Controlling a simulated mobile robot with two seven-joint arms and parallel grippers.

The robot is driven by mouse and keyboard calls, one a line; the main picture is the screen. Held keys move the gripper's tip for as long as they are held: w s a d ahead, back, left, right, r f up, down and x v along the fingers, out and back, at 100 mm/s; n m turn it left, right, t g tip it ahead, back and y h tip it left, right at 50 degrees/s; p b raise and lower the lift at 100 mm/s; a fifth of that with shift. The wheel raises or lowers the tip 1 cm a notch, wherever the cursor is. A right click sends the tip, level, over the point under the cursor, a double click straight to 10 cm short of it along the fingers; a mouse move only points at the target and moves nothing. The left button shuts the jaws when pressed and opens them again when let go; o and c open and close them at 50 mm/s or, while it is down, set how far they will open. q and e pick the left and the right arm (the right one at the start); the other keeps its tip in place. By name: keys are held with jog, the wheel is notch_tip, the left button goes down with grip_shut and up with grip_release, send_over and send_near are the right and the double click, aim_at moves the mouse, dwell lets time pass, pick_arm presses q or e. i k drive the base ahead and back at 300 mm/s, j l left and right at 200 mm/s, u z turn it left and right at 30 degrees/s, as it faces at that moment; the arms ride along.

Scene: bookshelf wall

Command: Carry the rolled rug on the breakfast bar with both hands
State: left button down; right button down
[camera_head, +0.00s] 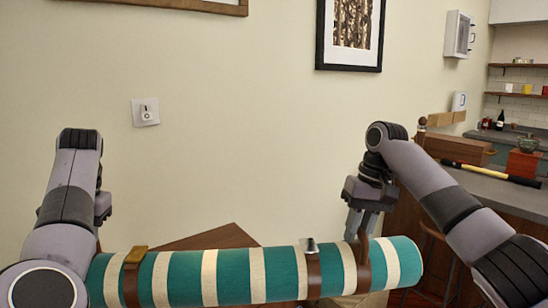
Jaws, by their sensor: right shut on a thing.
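The rolled rug (235,275), striped teal and cream with brown straps, lies across the bottom of the head view, roughly level. My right gripper (358,225) is above its right part, shut on the rug at a brown strap or handle. My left arm comes down at the rug's left end. Only a dark part of my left gripper (101,207) shows there; its fingers are mostly hidden behind my arm, so its hold cannot be seen. The breakfast bar (465,185), with a grey top and brown front, is at the right, partly behind my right arm.
On the bar are a wooden box (455,149), a yellow and black long object (490,172) and a red block (524,163) with a bowl on it. A stool (437,240) stands by the bar. A brown wooden surface (212,238) shows behind the rug. A plain wall is ahead.

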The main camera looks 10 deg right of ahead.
aim_at(468, 180)
jog(key=z, duration=1.5)
jog(key=i+j, duration=0.1)
jog(key=i, duration=1.1)
jog(key=i+j, duration=0.1)
jog(key=i, duration=1.05)
